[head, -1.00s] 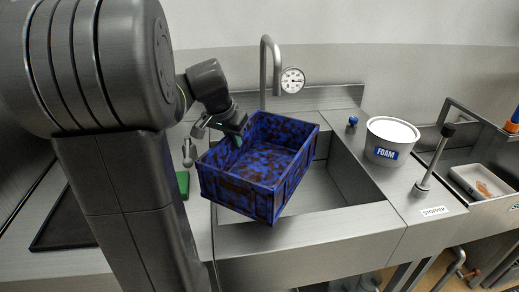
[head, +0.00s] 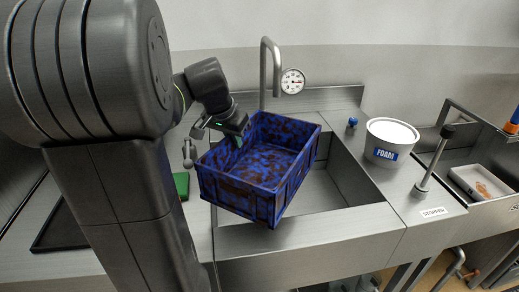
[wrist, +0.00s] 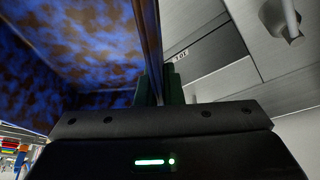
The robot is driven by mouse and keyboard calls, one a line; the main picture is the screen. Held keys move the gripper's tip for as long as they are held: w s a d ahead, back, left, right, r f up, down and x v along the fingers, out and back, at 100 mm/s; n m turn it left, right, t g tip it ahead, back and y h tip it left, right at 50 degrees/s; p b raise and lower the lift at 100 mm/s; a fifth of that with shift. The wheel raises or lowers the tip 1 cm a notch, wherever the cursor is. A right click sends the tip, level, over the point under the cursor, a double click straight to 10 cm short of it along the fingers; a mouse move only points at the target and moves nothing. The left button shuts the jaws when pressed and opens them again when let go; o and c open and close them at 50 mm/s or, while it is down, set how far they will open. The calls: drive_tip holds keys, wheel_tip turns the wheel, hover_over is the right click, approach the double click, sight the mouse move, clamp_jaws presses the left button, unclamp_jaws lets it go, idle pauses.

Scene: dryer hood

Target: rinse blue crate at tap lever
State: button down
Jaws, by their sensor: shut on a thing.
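The blue crate (head: 245,205) is blotched with brown dirt inside and out. It hangs slightly tilted over the left part of the steel sink (head: 340,178). My gripper (head: 237,138) is shut on the crate's far left wall. In the wrist view the green-padded fingers (wrist: 159,88) sit on either side of that wall, with the crate's dirty inside (wrist: 75,60) at left. The curved tap spout (head: 264,72) rises behind the crate. A grey lever-like fitting (head: 188,152) stands left of the crate. No water shows.
A white tub marked FOAM (head: 389,141) stands right of the sink, with a small blue knob (head: 352,122) near it. An upright lever with a black knob (head: 436,160) is by the STOPPER label (head: 433,211). A round gauge (head: 292,81) is beside the spout. A green pad (head: 181,185) lies at left.

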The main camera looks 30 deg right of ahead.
drive_tip(key=s+r, duration=0.1)
drive_tip(key=s+a+r+p, duration=0.1)
drive_tip(key=s+r, duration=0.1)
drive_tip(key=shift+s+a, duration=0.15)
drive_tip(key=shift+s, duration=0.15)
idle(0.7)
